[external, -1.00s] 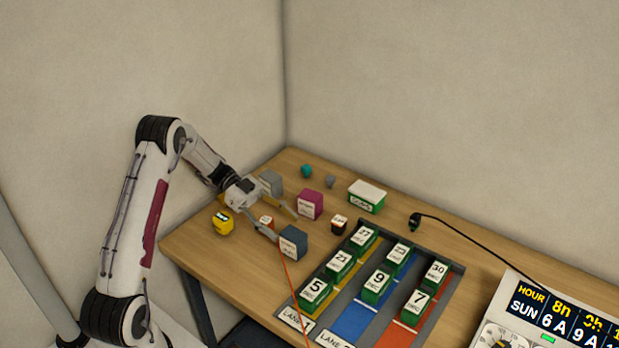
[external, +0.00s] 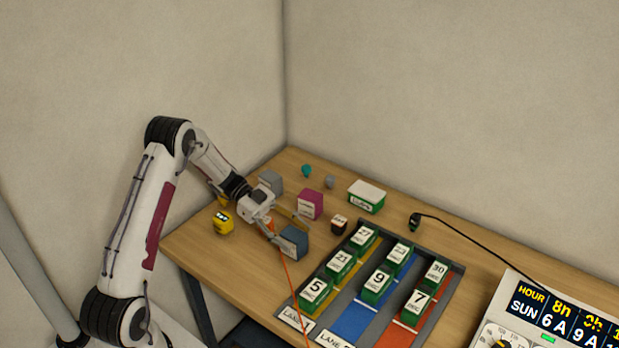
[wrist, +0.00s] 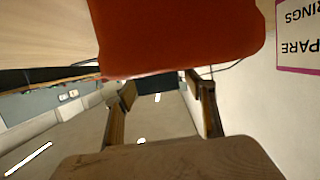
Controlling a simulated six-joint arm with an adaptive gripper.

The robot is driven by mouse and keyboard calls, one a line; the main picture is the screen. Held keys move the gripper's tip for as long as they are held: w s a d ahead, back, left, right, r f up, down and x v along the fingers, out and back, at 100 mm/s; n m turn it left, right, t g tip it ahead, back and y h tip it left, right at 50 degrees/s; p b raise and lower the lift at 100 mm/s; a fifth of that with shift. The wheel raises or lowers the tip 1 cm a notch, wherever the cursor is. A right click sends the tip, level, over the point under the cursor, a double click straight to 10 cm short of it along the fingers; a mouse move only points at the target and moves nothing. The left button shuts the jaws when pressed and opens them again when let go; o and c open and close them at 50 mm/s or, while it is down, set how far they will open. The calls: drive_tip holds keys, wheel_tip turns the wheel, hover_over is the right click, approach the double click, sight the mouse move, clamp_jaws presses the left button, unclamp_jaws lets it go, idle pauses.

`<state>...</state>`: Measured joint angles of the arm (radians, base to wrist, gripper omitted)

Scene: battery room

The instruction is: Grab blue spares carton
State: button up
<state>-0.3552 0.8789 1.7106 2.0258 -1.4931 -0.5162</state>
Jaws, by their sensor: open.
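The blue spares carton (external: 293,242) stands on the wooden table in the external view, left of the numbered lanes. It has a white label on its near face. My gripper (external: 288,230) is open and low over the table, just behind and left of this carton. One finger reaches to the carton's left side; whether it touches cannot be told.
A large orange-red shape (wrist: 175,35) fills the wrist view's top. An orange cord (external: 291,282) hangs across the table's front.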

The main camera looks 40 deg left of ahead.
sight(293, 234)
drive_tip(key=shift+d, duration=0.15)
idle(0.3)
drive_tip(key=c, duration=1.3)
drive_tip(key=shift+r, duration=0.15)
drive_tip(key=shift+r, duration=4.85)
